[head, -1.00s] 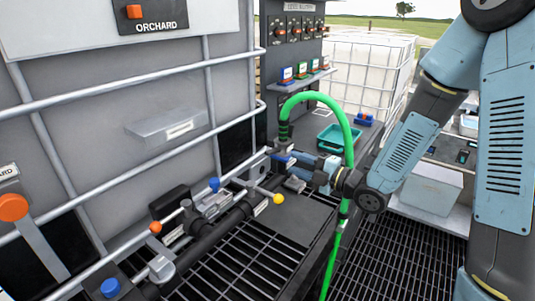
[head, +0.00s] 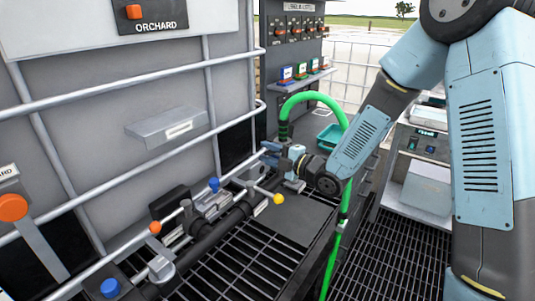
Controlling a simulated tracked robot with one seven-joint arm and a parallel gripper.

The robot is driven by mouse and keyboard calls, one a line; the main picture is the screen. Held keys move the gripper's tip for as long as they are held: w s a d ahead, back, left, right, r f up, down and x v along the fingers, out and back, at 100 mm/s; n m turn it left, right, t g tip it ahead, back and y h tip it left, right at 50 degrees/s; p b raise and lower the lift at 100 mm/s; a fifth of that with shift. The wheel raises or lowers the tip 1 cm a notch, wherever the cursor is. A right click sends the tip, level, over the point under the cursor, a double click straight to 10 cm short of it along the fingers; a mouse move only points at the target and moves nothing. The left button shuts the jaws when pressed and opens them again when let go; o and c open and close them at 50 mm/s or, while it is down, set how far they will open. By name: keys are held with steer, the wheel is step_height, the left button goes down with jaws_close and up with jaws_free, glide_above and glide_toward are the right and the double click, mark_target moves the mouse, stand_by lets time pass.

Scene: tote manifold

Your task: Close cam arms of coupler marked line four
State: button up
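A bright green hose (head: 345,116) arches up and over, and its left end drops to a dark fitting (head: 283,131) beside the grey tank's corner. My gripper (head: 269,152) is at the end of my arm, just below this fitting and close to the tank frame. Its light blue fingers point left. I cannot tell whether they touch anything or how far apart they are. The coupler's cam arms and any line four marking are hidden or too small to make out.
A dark pipe with a yellow-knobbed lever (head: 277,198), a blue knob (head: 214,184) and an orange knob (head: 155,227) runs in front of the tank (head: 175,80). A teal tray (head: 328,137) lies behind the hose. Coloured tags (head: 300,71) stand on a shelf behind.

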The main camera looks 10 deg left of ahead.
steer(key=shift+c, duration=0.3)
jaws_close()
steer(key=shift+m, duration=0.3)
steer(key=shift+w+r+m, duration=0.1)
steer(key=shift+r+m, duration=0.25)
steer(key=shift+m, duration=0.55)
steer(key=m, duration=0.2)
steer(key=r+m, duration=0.1)
steer(key=shift+w+d+m, duration=0.25)
steer(key=shift+w+m, duration=0.05)
steer(key=shift+w, duration=0.05)
steer(key=m, duration=0.2)
steer(key=shift+w+d+r+m, duration=0.15)
steer(key=shift+w+r+m, duration=0.15)
steer(key=shift+w+r, duration=0.1)
steer(key=shift+w+d+r+m, duration=0.15)
steer(key=shift+w+m, duration=0.1)
steer(key=shift+m, duration=0.6)
steer(key=shift+w+d+r+m, duration=0.15)
steer(key=shift+w+m, duration=0.1)
steer(key=shift+m, duration=0.6)
